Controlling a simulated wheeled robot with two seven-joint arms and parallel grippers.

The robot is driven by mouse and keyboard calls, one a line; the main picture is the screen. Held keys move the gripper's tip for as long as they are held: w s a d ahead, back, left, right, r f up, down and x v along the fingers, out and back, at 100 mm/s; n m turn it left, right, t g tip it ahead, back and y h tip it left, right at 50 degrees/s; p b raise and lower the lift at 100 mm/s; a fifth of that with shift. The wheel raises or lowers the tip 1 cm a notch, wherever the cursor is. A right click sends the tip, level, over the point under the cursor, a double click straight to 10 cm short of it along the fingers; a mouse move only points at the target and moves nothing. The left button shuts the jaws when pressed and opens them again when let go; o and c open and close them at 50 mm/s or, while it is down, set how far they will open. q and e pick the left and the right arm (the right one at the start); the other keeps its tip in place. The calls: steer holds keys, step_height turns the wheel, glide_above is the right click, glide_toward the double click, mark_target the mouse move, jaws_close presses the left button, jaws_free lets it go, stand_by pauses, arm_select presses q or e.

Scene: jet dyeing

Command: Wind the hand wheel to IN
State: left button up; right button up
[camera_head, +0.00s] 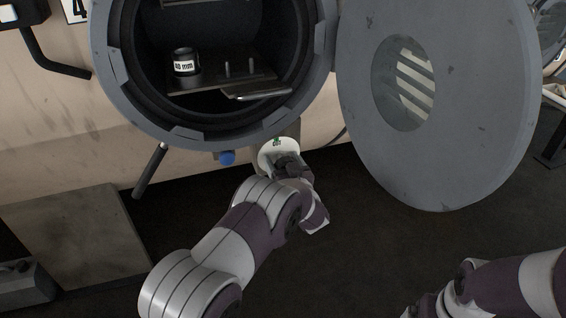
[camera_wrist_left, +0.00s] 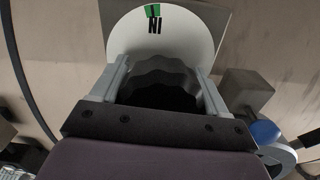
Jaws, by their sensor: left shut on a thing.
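The hand wheel (camera_wrist_left: 160,82) is a black, scalloped knob in front of a round white dial plate (camera_wrist_left: 196,38). In the left wrist view the plate shows a green mark above the letters IN, which appear upside down. My left gripper (camera_wrist_left: 161,68) is shut on the hand wheel, one grey finger at each side of it. In the head view my left gripper (camera_head: 286,162) reaches the white dial (camera_head: 268,158) below the round vessel opening and mostly hides the wheel.
A blue knob (camera_head: 227,158) and a dark handle (camera_head: 150,171) are left of the dial.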

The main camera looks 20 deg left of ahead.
arm_select(q)
steer(key=n+b, duration=0.4)
steer(key=n, duration=0.2)
steer(key=shift+f, duration=0.2)
steer(key=n+b, duration=0.3)
steer(key=n, duration=0.2)
steer(key=shift+a+f+b, duration=0.1)
steer(key=shift+b, duration=0.2)
steer(key=n+b, duration=0.3)
steer(key=b, duration=0.1)
steer(key=n+b, duration=0.7)
steer(key=b, duration=0.1)
steer(key=shift+s+f+n, duration=0.1)
steer(key=shift+f+n, duration=0.2)
steer(key=shift+n, duration=0.1)
steer(key=n+b, duration=1)
steer(key=b, duration=0.2)
steer(key=shift+f+n+b, duration=0.1)
steer(key=shift+n+b, duration=0.2)
steer(key=shift+n, duration=0.1)
steer(key=n+b, duration=0.3)
steer(key=shift+n, duration=0.4)
steer(key=shift+r+n+b, duration=0.2)
steer(key=shift+n+b, duration=0.1)
